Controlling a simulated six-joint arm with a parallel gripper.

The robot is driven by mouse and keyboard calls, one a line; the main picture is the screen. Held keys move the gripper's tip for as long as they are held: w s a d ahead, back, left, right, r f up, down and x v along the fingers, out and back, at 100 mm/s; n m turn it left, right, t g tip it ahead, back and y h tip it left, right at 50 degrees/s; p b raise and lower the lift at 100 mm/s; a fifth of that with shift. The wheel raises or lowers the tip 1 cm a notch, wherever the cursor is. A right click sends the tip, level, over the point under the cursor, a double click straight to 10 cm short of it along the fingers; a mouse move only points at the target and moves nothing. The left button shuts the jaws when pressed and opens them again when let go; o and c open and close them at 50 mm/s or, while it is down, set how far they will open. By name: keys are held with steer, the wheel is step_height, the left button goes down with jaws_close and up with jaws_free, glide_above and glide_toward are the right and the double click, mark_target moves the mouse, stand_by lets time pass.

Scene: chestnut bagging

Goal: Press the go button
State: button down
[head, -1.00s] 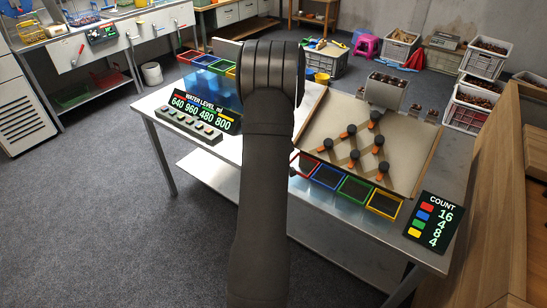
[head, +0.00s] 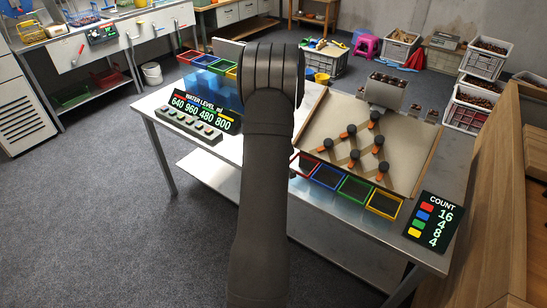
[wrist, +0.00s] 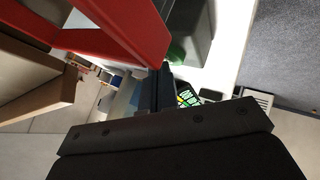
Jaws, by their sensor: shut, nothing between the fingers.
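The go button is not clearly identifiable in the head view, where my arm covers the middle of the bench. In the wrist view, a rounded green thing (wrist: 177,50) shows beside the tip of my gripper (wrist: 164,68); I cannot tell whether it is the button or whether they touch. My gripper's fingers are shut and empty, dark and narrow in the wrist view. In the head view my arm hides them.
The bench holds a sloped board (head: 340,120) with black knobs, a count display (head: 433,222), a water level display (head: 203,112) and a row of buttons (head: 188,124). A large red part (wrist: 130,28) lies close in the wrist view.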

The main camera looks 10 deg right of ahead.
stand_by(0.4)
steer(key=shift+r, duration=0.7)
steer(key=shift+r, duration=2.5)
steer(key=shift+f, duration=0.2)
steer(key=shift+r, duration=0.95)
steer(key=shift+f, duration=0.15)
